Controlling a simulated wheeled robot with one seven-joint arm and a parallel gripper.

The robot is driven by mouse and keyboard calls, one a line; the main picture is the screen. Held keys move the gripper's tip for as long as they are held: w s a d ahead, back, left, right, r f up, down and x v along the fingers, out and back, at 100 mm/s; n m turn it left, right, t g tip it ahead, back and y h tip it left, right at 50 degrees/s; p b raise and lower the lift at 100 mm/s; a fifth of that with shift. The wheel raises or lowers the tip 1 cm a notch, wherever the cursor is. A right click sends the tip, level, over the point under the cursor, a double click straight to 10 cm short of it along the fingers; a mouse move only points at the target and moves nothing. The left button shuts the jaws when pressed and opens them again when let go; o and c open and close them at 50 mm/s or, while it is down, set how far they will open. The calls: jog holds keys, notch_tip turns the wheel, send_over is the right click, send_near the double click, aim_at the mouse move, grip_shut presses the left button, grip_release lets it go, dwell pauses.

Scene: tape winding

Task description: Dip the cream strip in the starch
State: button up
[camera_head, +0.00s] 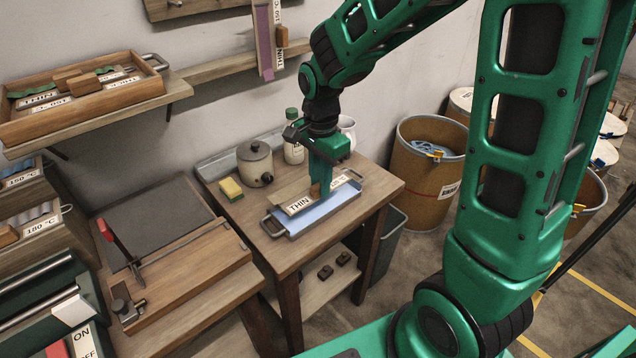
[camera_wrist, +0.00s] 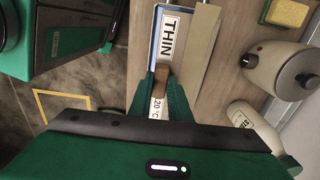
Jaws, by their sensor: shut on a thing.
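The cream strip (camera_wrist: 200,45) lies flat and tan alongside a white label plate (camera_wrist: 168,35) reading "THIN" and "20 °C". My gripper (camera_wrist: 160,78) is shut on the brown wooden grip block of this piece. In the head view my gripper (camera_head: 318,190) points down, with the labelled plate (camera_head: 298,205) crosswise below it. They are over a shallow grey tray with a blue inside (camera_head: 325,211), on a small wooden table. I cannot tell whether the strip touches what is in the tray. My gripper hides part of the strip.
A lidded pot (camera_head: 255,163), a yellow-green sponge (camera_head: 231,189) and a green-capped bottle (camera_head: 293,138) stand behind the tray. A purple strip (camera_head: 264,40) hangs on the wall. A wooden board with a red-handled lever (camera_head: 120,240) stands left. Brown drums stand right.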

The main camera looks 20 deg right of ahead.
jog(key=shift+r, duration=2.3)
